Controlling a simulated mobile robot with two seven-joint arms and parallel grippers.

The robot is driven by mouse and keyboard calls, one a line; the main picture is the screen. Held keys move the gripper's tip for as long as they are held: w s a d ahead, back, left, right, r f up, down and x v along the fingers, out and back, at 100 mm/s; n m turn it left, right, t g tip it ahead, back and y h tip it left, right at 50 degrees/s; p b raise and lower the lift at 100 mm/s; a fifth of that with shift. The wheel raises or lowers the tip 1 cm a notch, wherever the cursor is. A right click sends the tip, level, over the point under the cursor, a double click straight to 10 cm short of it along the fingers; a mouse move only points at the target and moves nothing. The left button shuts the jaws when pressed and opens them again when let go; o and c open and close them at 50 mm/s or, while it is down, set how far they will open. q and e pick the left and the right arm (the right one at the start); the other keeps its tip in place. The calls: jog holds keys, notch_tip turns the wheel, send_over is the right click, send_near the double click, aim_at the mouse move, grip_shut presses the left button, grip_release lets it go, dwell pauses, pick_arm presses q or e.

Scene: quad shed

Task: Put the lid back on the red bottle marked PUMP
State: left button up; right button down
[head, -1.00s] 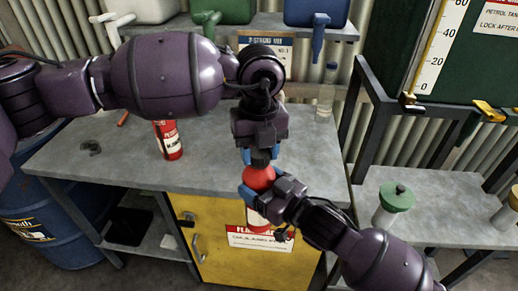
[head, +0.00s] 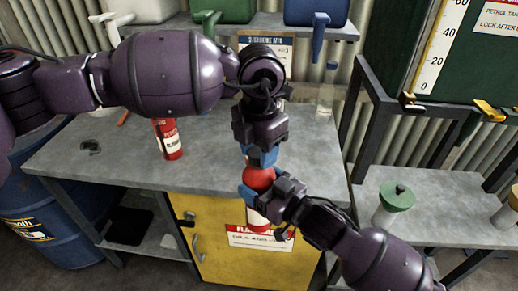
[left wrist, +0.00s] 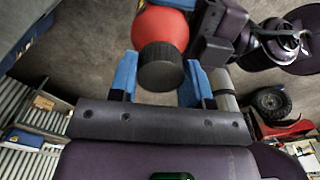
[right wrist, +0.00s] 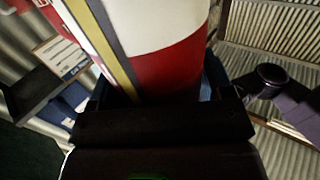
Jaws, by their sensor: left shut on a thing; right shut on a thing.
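A red bottle (head: 258,176) with a white lower part is held upright in front of the bench by my right gripper (head: 266,190). Its marking cannot be read. The bottle fills the right wrist view (right wrist: 165,50), between the fingers. My left gripper (head: 262,157) is directly above the bottle, pointing down. In the left wrist view it is shut on the black ribbed lid (left wrist: 160,68), which is in line with the red bottle top (left wrist: 163,25) and appears to touch it. Whether the lid is seated cannot be told. In the head view the blue fingers hide the lid.
Another red bottle (head: 168,140) stands on the grey bench (head: 100,160). A clear bottle (head: 327,90) is at the back right. A yellow cabinet (head: 215,245) is below. A green-topped container (head: 396,196) stands on the right-hand bench (head: 440,210).

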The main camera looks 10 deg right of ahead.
pick_arm(q)
jog(key=m, duration=1.6)
jog(key=shift+m, duration=0.4)
jog(key=o, duration=1)
jog(key=shift+r, duration=2.25)
